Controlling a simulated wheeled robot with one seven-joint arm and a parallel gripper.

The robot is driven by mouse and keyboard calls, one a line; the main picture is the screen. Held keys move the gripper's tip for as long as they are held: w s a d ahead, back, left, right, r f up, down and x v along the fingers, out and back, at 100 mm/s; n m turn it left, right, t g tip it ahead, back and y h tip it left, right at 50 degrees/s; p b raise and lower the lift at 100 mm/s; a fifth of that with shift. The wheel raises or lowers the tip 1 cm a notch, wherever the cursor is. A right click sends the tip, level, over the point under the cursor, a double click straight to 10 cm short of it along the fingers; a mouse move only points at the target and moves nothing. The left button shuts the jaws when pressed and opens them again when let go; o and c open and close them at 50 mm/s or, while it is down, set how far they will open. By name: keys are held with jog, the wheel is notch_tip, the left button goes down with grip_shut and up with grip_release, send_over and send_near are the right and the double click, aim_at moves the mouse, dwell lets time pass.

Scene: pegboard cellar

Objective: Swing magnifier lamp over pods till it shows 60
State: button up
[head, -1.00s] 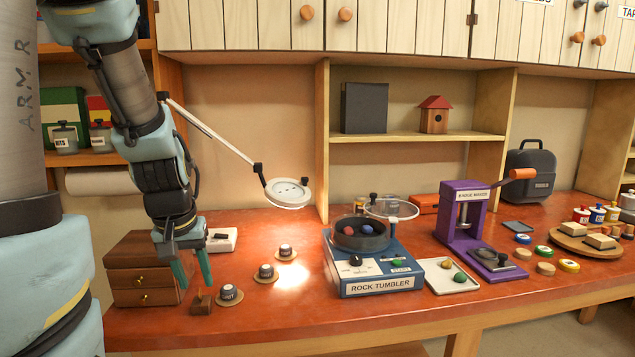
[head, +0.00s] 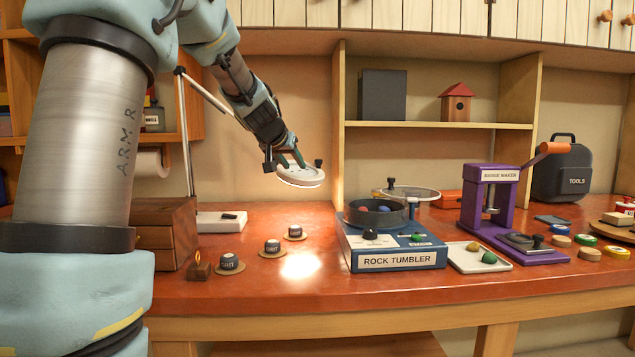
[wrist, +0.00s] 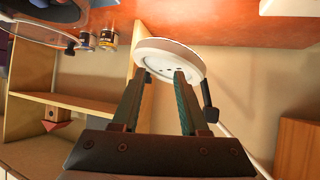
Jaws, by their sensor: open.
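The magnifier lamp's round white head (head: 300,180) hangs above the bench on a thin white arm (head: 207,97). Its light falls on the bench just in front and to the right of the pods. Three dark grit pods, left (head: 228,263), middle (head: 272,248) and right (head: 295,233), stand on round tan bases. No number 60 is readable. My gripper (head: 288,160) is at the lamp head, coming from above. In the wrist view, my open gripper (wrist: 160,75) points its two fingers at the lamp head (wrist: 172,58); I cannot tell whether they touch it.
A small wooden block (head: 200,267) and wooden drawers (head: 177,235) stand left of the pods. The purple badge maker (head: 488,205) is farther right. A shelf post (head: 340,125) rises behind the lamp.

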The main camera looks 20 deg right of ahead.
aim_at(317, 169)
jog(key=shift+m+t+h, duration=0.4)
jog(key=shift+t+h, duration=0.3)
jog(key=shift+t, duration=0.2)
jog(key=w+d+r+b, duration=0.1)
jog(key=w+d, duration=0.1)
jog(key=w+d+r+b, duration=0.1)
jog(key=d+r, duration=0.1)
jog(key=shift+w+d+r, duration=0.25)
jog(key=shift+w+r, duration=0.05)
jog(key=shift+w, duration=0.05)
jog(key=shift+w+d, duration=0.15)
jog(key=shift+w, duration=0.05)
jog(key=p+x, duration=0.3)
jog(key=x, duration=0.7)
jog(key=shift+f, duration=0.1)
grip_shut()
